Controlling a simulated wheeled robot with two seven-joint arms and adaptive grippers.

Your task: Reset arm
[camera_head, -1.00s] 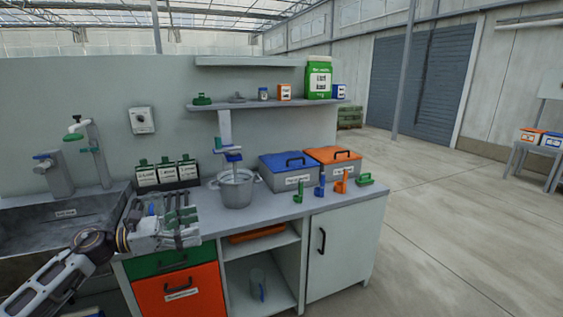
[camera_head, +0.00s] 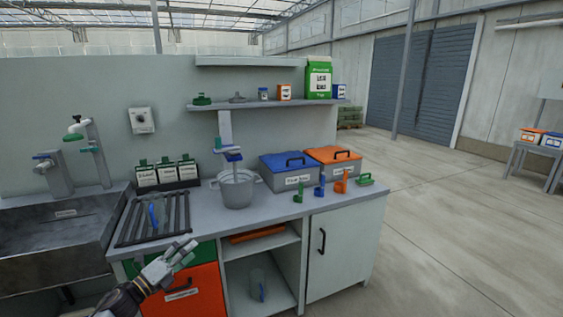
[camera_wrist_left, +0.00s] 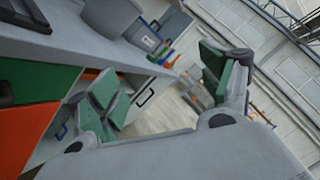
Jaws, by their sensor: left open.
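My left gripper (camera_head: 178,259) is in the lower left of the head view, in front of the green drawer (camera_head: 141,262) and the orange drawer (camera_head: 186,290). It is open and empty. In the left wrist view its two green-padded fingers (camera_wrist_left: 165,90) stand wide apart with nothing between them. A dark rack (camera_head: 127,231) with a blue item (camera_head: 153,216) on it lies on the counter behind the gripper, apart from it. My right gripper is not in view.
A sink (camera_head: 50,243) is at the left. A grey pot (camera_head: 237,190), a blue-lidded box (camera_head: 288,184) and an orange-lidded box (camera_head: 334,172) stand on the counter (camera_head: 220,221). Several small coloured tools stand near its right end. The floor (camera_head: 450,230) to the right is clear.

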